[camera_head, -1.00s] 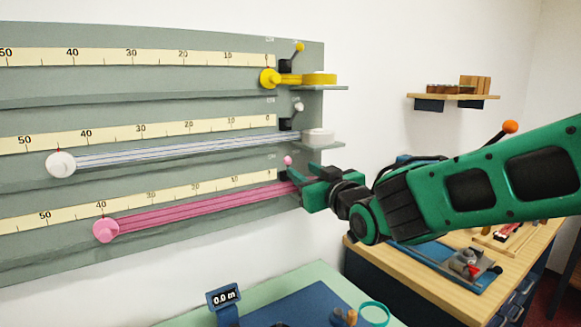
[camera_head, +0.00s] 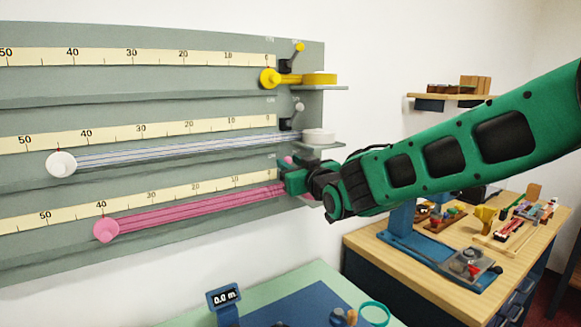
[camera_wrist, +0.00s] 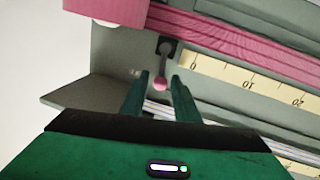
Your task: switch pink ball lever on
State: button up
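The pink ball (camera_head: 288,160) tops the lever at the right end of the lowest rail, just above my gripper (camera_head: 285,182) in the head view. In the wrist view the pink ball (camera_wrist: 160,84) shows at the tip of a short arm from a dark bracket (camera_wrist: 167,47). My gripper (camera_wrist: 160,80) is open there, one finger on each side of the ball, with no clear contact. The pink ribbon (camera_head: 190,209) runs left to a pink disc (camera_head: 106,229) near 40. My gripper hides the lever's base in the head view.
Above are the white-ball lever (camera_head: 299,107) with a white spool (camera_head: 318,136) and the yellow-ball lever (camera_head: 299,48) with a yellow spool (camera_head: 319,79). A green counter (camera_head: 300,285) with a small display (camera_head: 224,298) is below. A wooden workbench (camera_head: 400,255) stands at right.

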grip_shut()
jog(key=shift+a, duration=0.1)
jog(key=n, duration=0.2)
jog(key=s+a+n, duration=0.1)
jog(key=f+n, duration=0.1)
jog(key=n, duration=0.1)
jog(key=shift+s+a+f+n+y, duration=0.1)
jog(key=shift+s+a+n+y, duration=0.05)
jog(key=shift+a+n+y, duration=0.15)
jog(key=shift+o, duration=1.8)
grip_release()
jog(key=v, duration=1)
jog(key=shift+s+d+f, duration=0.15)
jog(key=shift+s+f, duration=0.1)
jog(key=shift+s, duration=0.05)
